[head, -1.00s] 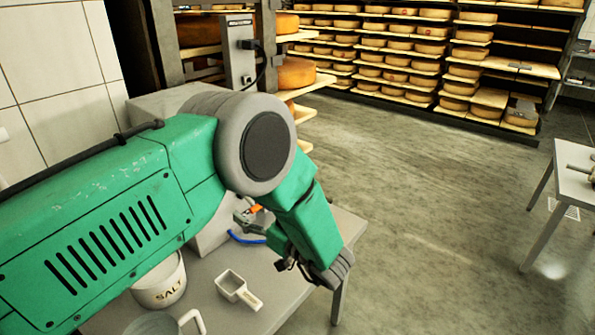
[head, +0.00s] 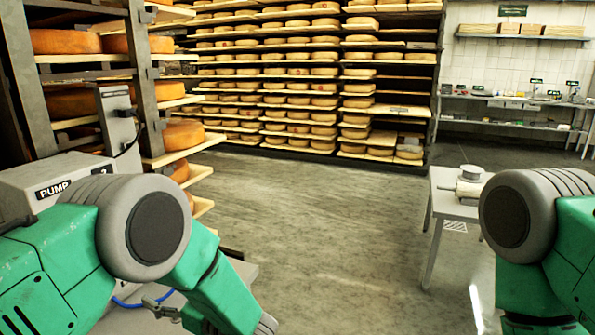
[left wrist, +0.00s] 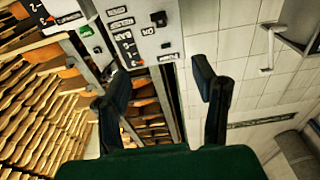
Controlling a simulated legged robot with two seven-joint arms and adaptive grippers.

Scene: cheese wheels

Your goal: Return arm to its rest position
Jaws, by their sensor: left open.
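My left arm, green with a grey joint (head: 140,225), comes in from the left in the head view and bends down at the lower left. Its gripper is only partly visible, with a small metal part (head: 160,306) beside the forearm at the bottom edge. In the left wrist view, my left gripper (left wrist: 162,82) has its two dark fingers wide apart with nothing between them. My right arm (head: 520,220) shows at the right edge of the head view; its gripper is out of frame.
A pump unit (head: 45,180) stands at the left by a rack of cheese wheels (head: 182,134). Shelves of cheese wheels (head: 300,90) line the back. A white table (head: 448,205) stands at the right. The floor (head: 310,215) between is clear.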

